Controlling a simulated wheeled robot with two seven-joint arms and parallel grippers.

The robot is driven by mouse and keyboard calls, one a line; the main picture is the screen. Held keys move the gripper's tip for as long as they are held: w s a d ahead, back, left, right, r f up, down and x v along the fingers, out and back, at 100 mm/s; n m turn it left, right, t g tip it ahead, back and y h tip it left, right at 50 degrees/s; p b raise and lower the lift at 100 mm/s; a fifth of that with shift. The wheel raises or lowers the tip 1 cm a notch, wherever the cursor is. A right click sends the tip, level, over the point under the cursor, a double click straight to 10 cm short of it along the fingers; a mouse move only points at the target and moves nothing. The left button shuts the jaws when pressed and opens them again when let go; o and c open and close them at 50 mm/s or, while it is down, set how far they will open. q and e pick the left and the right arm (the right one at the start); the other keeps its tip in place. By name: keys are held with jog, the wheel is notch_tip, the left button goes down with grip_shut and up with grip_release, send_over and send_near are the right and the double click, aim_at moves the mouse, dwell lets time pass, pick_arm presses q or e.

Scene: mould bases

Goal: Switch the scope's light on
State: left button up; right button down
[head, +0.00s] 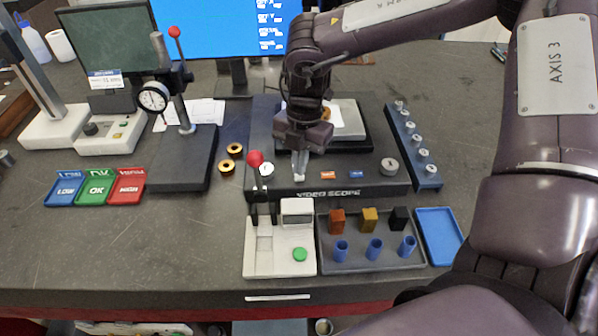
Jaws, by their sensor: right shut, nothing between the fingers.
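The video scope (395,187) is a dark base with its name on the front edge. An orange button (328,175), a blue button (357,174) and a grey knob (389,166) sit along its front, with a white round dial or knob (266,170) at its left. My right gripper (300,177) is shut and empty. It points down at the scope's front panel, between the white dial and the orange button. Whether it touches the panel I cannot tell, and it hides what lies beneath it. My left gripper is not in view.
A white fixture with a red-knobbed lever (255,159) and green button (300,254) stands in front. Beside it are a grey tray (330,262) of blocks and blue cups, and a blue tray (440,237). A dial gauge stand (180,172) is left. The front left table is clear.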

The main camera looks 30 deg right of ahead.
jog(key=shift+f+b, duration=0.9)
jog(key=shift+b, duration=0.05)
dwell(0.8)
jog(key=shift+r, duration=0.2)
jog(key=shift+r+p, duration=1.75)
jog(key=shift+r, duration=1.6)
